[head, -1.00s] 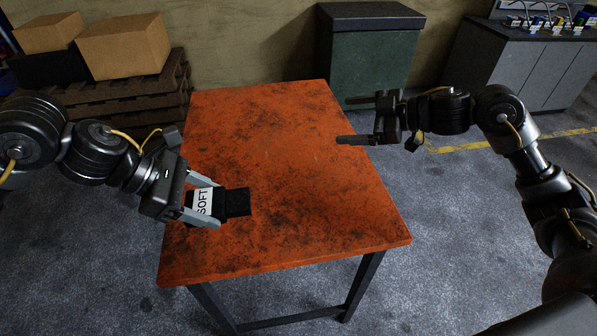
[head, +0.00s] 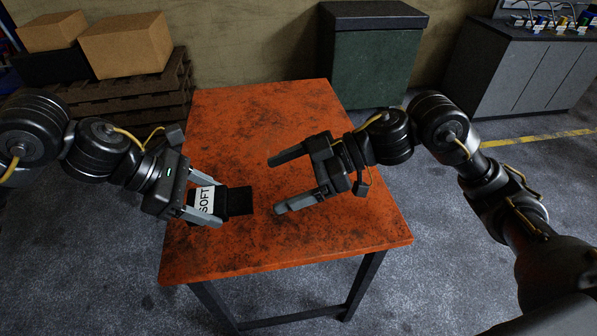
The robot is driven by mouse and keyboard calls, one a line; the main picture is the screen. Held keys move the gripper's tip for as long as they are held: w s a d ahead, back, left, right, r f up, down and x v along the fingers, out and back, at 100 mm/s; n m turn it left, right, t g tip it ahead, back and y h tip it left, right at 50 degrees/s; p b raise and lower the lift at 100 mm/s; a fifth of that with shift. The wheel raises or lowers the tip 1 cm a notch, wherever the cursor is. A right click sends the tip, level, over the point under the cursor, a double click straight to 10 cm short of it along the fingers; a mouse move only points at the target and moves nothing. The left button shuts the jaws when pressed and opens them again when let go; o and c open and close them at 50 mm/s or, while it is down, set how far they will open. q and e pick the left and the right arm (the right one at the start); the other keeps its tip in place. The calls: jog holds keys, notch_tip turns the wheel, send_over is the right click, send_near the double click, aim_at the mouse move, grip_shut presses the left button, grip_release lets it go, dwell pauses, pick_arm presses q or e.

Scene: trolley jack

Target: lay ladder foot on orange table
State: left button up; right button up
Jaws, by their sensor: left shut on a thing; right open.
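The ladder foot (head: 236,201) is a black block with a white label reading "SOFT". My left gripper (head: 205,204) is shut on its left, labelled end, over the left part of the orange table (head: 300,112). I cannot tell whether the foot touches the tabletop. My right gripper (head: 275,184) is open and empty above the middle of the table, to the right of the foot, with its fingers pointing left towards it. A gap separates its fingertips from the foot. The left fingers hide part of the foot's labelled end.
The rest of the orange tabletop is bare. Cardboard boxes (head: 126,45) stand on dark pallets (head: 150,93) at the back left. A green cabinet (head: 372,62) stands behind the table, and a grey workbench (head: 535,75) is at the back right.

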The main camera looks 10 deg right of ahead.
aim_at(239, 198)
jog(key=x, duration=0.9)
jog(key=shift+a, duration=0.15)
jog(key=c, duration=1.1)
pick_arm(q)
jog(key=o, duration=1.2)
jog(key=shift+c, duration=0.2)
pick_arm(e)
jog(key=shift+c, duration=0.2)
pick_arm(q)
jog(key=shift+a+r, duration=0.1)
jog(key=v, duration=1.1)
jog(key=shift+a+r, duration=0.25)
jog(key=shift+r, duration=0.05)
